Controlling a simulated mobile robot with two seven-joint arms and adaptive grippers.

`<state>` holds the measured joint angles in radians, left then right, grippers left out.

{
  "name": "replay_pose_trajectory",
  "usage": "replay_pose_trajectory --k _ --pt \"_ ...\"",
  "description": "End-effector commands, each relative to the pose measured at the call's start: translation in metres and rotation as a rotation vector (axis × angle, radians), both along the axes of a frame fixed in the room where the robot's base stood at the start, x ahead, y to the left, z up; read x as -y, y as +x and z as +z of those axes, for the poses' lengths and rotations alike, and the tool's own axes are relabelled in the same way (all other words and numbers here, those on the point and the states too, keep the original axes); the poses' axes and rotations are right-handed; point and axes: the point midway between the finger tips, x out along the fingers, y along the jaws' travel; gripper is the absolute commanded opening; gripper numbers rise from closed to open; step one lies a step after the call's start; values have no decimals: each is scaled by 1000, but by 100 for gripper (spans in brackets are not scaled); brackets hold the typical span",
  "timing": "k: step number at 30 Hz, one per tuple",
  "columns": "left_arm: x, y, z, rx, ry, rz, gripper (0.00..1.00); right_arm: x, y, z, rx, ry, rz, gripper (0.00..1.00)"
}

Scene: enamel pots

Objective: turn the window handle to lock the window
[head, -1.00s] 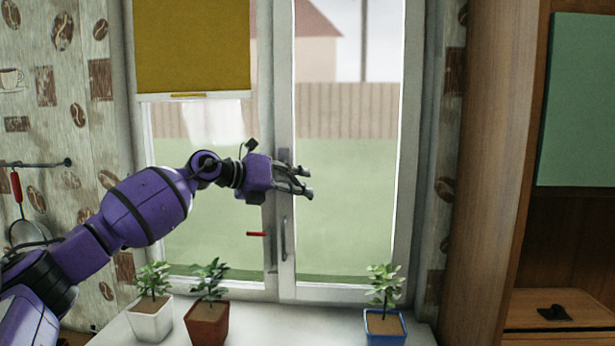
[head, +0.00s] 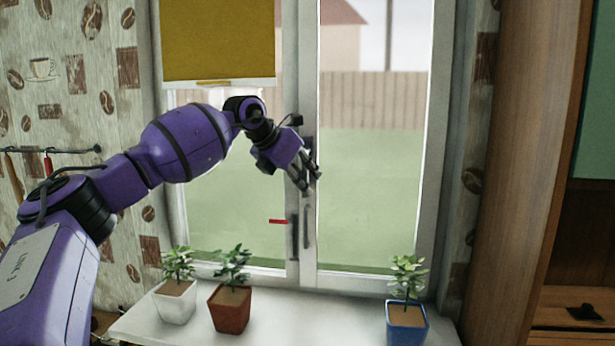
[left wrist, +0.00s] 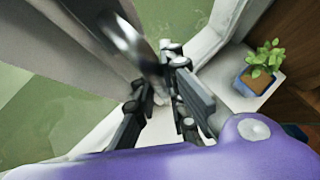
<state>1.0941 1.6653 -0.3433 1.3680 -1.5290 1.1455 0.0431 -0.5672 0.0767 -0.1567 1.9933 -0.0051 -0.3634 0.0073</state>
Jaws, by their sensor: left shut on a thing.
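The window handle is a blurred, shiny dark grey curved piece (left wrist: 132,42) close to the camera in the left wrist view. Its lower end reaches towards my fingers. My left gripper (head: 312,180) is at the middle post of the window, in front of it in the head view. It also shows in the left wrist view (left wrist: 158,95), with its dark fingers shut on the window handle. The fingers hide the exact grip and much of the handle. A grey vertical bar (head: 306,228) is on the post below the gripper. My right gripper is in neither view.
A white pot (head: 175,302), a brown pot (head: 230,310) and a blue pot (head: 407,325), each with a plant, stand on the white sill (head: 300,318). A red bar (head: 278,221) shows left of the post. A yellow blind (head: 218,40) covers the upper left pane.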

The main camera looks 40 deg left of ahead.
Motion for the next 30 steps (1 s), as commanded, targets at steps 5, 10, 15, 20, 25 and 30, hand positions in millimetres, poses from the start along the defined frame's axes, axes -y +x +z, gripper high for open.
replay_pose_trajectory --k 5,10,15,20,25,30 --pt "-2 0 5 -4 26 -1 0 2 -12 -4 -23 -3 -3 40" --pt "-3 -1 3 -10 32 0 0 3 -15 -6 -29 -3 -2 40" --pt "-3 -1 3 -11 34 0 0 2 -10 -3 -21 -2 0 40" --pt "-3 -1 3 -11 34 0 22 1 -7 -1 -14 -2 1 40" --pt "-2 -1 1 -14 30 0 31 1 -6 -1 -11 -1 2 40" --pt "-2 -1 1 -15 30 0 31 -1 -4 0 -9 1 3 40"
